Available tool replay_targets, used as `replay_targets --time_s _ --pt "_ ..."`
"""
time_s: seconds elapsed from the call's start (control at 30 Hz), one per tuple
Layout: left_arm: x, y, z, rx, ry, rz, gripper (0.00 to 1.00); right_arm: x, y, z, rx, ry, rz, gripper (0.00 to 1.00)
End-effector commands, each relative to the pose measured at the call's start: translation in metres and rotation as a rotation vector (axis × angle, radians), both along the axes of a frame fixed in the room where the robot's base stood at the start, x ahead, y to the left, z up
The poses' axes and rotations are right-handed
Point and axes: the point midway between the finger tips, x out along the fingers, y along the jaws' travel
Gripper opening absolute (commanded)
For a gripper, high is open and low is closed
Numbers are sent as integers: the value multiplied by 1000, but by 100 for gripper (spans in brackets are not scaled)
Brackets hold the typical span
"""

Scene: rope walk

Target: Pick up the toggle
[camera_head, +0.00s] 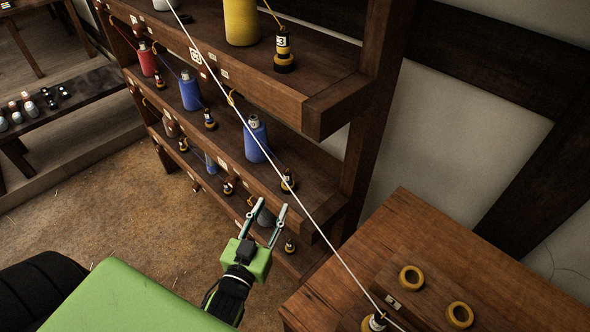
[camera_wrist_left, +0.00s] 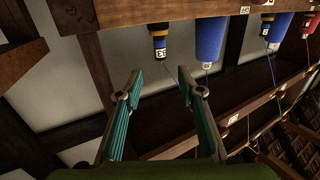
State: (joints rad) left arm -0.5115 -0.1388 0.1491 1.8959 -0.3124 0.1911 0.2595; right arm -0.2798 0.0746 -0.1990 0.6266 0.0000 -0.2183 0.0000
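Several small dark toggles with yellow bands and white labels stand on the rack's shelves. One labelled toggle (camera_head: 283,52) is on the top shelf, another (camera_head: 209,119) is on the middle shelf, and one (camera_head: 288,180) is near the right end of that shelf. My left gripper (camera_head: 267,204) is open and empty in front of the lower shelves. In the left wrist view, the open fingers (camera_wrist_left: 160,78) point toward a toggle (camera_wrist_left: 158,42) beside a blue spool (camera_wrist_left: 210,42), with a gap between. Which toggle is meant cannot be told. My right gripper is out of view.
The wooden rack (camera_head: 330,100) holds yellow, red and blue spools (camera_head: 255,138). A taut white cord (camera_head: 280,175) runs diagonally past the rack to the table (camera_head: 450,250) at right, where yellow rings (camera_head: 411,278) lie. A bench (camera_head: 75,105) stands at left. Floor between is clear.

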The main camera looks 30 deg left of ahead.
Motion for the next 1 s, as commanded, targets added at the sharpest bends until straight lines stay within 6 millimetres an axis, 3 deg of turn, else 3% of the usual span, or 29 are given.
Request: replay_targets --time_s 0.07,0.17,0.33,0.47,0.57,0.8,1.0 --pt "2 0 1 1 -14 -2 35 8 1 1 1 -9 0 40" --pt "13 1 3 2 -21 -4 35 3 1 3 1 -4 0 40" --pt "45 5 4 3 -20 -4 35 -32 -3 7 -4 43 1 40" --pt "67 8 3 2 -20 -4 35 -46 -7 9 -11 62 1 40" --pt "78 10 2 1 -19 -4 35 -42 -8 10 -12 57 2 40" --pt "93 12 4 2 -18 -3 35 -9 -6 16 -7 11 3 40" --pt "121 17 6 2 -19 -3 35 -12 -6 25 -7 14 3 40"
